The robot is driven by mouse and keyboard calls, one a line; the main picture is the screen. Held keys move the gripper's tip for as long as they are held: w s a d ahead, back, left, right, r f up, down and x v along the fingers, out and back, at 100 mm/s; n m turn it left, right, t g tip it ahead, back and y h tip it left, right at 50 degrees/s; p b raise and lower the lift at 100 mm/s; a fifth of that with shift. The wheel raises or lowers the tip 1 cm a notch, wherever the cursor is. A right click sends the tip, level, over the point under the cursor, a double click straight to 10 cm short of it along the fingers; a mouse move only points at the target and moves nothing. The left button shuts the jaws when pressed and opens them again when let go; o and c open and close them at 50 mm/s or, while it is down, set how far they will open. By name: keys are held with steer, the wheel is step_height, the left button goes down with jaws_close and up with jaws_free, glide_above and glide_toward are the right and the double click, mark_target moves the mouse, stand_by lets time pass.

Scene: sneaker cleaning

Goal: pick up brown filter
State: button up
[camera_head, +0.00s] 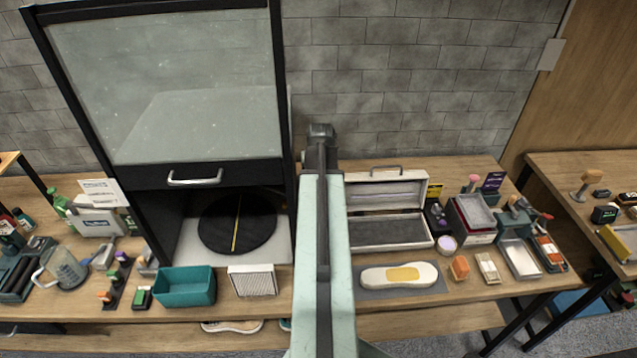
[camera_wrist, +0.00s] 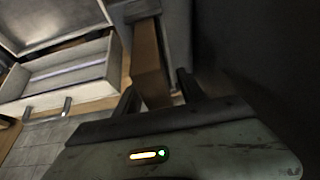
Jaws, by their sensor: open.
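A brown upright block (camera_wrist: 150,65), which looks like the brown filter, stands between the two open fingers of my gripper (camera_wrist: 157,92) in the wrist view. Its near end is close to the fingers; I cannot tell whether they touch it. In the head view my arm reaches away over the middle of the bench, and its far end is near the wall. The brown filter cannot be made out in the head view; my arm covers that part of the bench. A white pleated filter (camera_head: 252,281) stands at the bench's front.
The dark cabinet (camera_head: 288,80) with its glass hood stands left of my arm. An open grey-lined case (camera_head: 430,215) is close on the right and also shows in the wrist view (camera_wrist: 70,72). A teal bin (camera_head: 186,288) and a shoe sole (camera_head: 372,277) are near the front edge.

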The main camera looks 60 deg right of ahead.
steer(key=shift+c, duration=0.4)
jaws_close()
steer(key=shift+r, duration=0.1)
